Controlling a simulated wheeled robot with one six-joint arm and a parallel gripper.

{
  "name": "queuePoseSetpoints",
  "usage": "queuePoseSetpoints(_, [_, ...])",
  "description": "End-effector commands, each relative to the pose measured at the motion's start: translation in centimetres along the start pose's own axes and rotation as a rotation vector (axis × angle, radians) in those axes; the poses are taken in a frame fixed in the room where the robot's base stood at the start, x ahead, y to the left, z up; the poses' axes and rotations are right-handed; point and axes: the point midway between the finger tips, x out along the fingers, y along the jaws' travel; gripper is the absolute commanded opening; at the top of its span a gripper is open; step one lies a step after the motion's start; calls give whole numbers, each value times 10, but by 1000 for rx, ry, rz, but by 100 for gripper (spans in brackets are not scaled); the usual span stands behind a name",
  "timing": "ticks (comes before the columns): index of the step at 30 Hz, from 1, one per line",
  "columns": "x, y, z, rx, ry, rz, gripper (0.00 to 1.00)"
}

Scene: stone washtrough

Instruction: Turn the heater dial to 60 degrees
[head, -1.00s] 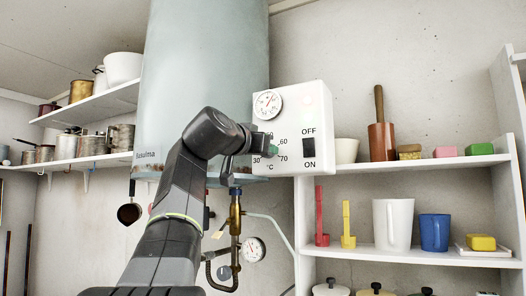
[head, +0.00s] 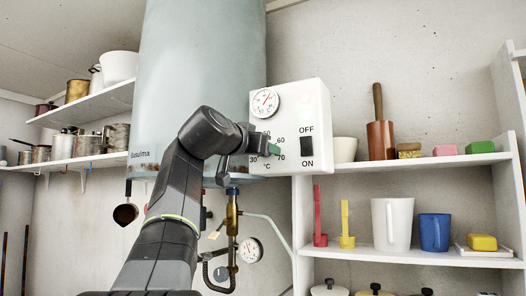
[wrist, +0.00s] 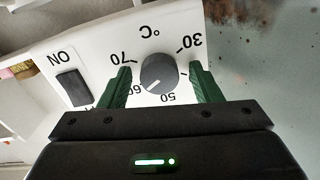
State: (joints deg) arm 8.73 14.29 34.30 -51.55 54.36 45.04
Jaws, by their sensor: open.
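The heater dial (wrist: 158,73) is a round dark grey knob on a white control box (head: 313,95). In the wrist view its white pointer mark aims down-left, at or very near the 60 label. The scale runs 30, 50, 60, 70 and appears upside down there. My gripper (wrist: 162,86) is open, with one green finger on each side of the knob and a visible gap between each finger and it. In the head view my gripper (head: 270,149) is at the box's lower left and hides the dial.
An ON/OFF rocker switch (head: 306,145) sits right of the dial, and a round thermometer gauge (head: 265,102) above it. The pale blue tank (head: 200,80) stands behind my arm. A white shelf (head: 420,163) with mugs and soaps is at right; pipes (head: 232,215) hang below.

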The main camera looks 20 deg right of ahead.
Motion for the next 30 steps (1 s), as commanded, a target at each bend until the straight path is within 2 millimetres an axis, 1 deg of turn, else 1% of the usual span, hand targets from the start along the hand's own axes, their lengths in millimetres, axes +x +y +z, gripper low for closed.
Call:
queuePoseSetpoints(5, [-21, 0, 1, 1, 2, -4, 58])
queuePoseSetpoints(12, [-74, 0, 1, 2, 0, -6, 58])
queuePoseSetpoints(18, [-108, 0, 2, 1, -3, -4, 58])
queuePoseSetpoints(24, [-123, 0, 1, 1, -4, -2, 58])
queuePoseSetpoints(30, [-127, 0, 1, 0, -5, 1, 58])
